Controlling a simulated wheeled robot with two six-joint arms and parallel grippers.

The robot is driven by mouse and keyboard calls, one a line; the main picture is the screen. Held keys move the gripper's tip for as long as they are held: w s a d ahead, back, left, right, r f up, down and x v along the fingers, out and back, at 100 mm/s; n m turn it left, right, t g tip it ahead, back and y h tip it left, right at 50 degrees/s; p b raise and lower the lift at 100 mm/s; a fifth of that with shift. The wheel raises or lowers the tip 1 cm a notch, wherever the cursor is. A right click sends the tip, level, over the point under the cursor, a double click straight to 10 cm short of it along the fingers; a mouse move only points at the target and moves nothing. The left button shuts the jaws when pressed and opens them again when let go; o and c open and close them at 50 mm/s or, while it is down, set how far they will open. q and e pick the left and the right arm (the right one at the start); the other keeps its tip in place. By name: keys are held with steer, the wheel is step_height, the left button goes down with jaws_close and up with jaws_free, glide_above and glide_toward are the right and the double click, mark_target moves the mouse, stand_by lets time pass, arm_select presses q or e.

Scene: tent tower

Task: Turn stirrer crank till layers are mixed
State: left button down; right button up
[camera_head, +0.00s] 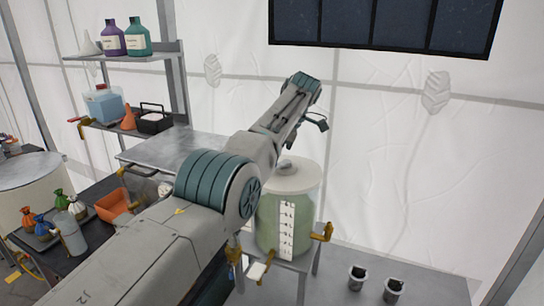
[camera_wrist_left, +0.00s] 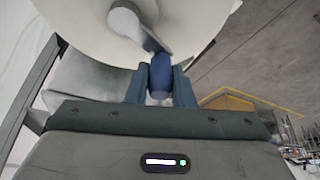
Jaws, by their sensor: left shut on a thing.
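The mixing tank (camera_head: 268,222) stands on a small metal stand, with a cream lid (camera_head: 293,176) and a white scale strip (camera_head: 287,230). Its contents look pale green, fairly even in colour; I cannot make out separate layers. In the left wrist view the grey stirrer crank (camera_wrist_left: 127,22) sits on the cream lid (camera_wrist_left: 75,25). My left gripper (camera_wrist_left: 161,78) is shut on the crank's blue handle (camera_wrist_left: 160,72), with one finger on each side. My right gripper is not in view.
Brass-coloured taps (camera_head: 322,232) stick out beside the tank. Two dark cups (camera_head: 357,278) stand on the grey bench (camera_head: 430,286) at lower right. Shelves with bottles (camera_head: 138,38) and a blue jug (camera_head: 102,104) are at left. Small bottles and an orange bin (camera_head: 112,205) sit lower left.

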arm_select(q)
steer(key=shift+r, duration=0.2)
steer(key=c, duration=1.4)
jaws_free()
steer(key=shift+c, duration=0.2)
steer(key=shift+o, duration=0.9)
steer(key=shift+d, duration=0.15)
steer(key=shift+f, duration=0.15)
